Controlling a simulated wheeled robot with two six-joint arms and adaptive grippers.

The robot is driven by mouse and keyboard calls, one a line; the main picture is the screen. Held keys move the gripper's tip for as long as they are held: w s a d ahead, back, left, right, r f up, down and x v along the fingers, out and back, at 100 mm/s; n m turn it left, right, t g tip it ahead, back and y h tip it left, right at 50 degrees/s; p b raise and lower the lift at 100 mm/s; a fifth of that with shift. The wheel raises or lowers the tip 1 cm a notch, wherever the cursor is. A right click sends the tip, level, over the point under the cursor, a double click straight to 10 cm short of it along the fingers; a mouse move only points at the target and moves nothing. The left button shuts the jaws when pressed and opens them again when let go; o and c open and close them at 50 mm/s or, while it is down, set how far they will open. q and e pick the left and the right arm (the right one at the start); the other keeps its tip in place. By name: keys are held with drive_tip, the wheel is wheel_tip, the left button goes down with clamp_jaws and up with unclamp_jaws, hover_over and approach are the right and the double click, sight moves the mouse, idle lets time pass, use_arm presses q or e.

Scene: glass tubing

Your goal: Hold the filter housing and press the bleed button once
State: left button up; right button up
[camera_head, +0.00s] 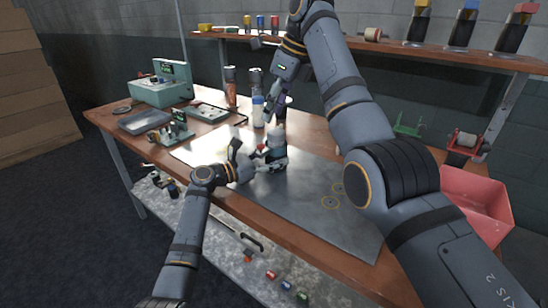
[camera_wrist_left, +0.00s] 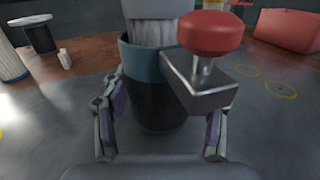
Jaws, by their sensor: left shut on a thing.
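The filter housing (camera_wrist_left: 150,85) is a dark upright cylinder with a blue-grey upper band and a pale ribbed part on top. A metal block on its side carries the red bleed button (camera_wrist_left: 211,32). The housing also stands on the grey mat in the head view (camera_head: 278,157), with the red button (camera_head: 262,148) facing left. My left gripper (camera_wrist_left: 162,120) is shut around the housing's lower body, one finger on each side; it reaches in from the left in the head view. My right gripper (camera_head: 276,110) is above and just behind the housing, apart from it, pointing down; its fingers are too small to read.
A white bottle (camera_head: 258,112) and other bottles stand behind the housing. A green case (camera_head: 162,88) and tray (camera_head: 145,121) lie at the left. A red bin (camera_head: 478,190) is at the right; a shelf (camera_head: 400,45) runs behind.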

sight(262, 145)
drive_tip(key=shift+n, duration=0.4)
drive_tip(key=c, duration=0.5)
drive_tip(key=shift+a+n, duration=0.15)
drive_tip(key=shift+n, duration=0.65)
drive_tip(key=shift+c, duration=1)
drive_tip(key=shift+w+a+n, duration=0.1)
drive_tip(key=shift+n, duration=1.1)
clamp_jaws()
drive_tip(key=shift+w+a+f+n+t, duration=0.35)
drive_tip(key=shift+f+n, duration=0.75)
drive_tip(key=shift+n, duration=3.85)
drive_tip(key=shift+w+a+f+n, duration=0.1)
drive_tip(key=shift+a+f+n, duration=0.8)
drive_tip(key=shift+n, duration=4)
drive_tip(key=shift+w+a+f+n+t, duration=0.2)
drive_tip(key=shift+f+n, duration=1.15)
drive_tip(key=shift+n, duration=3.6)
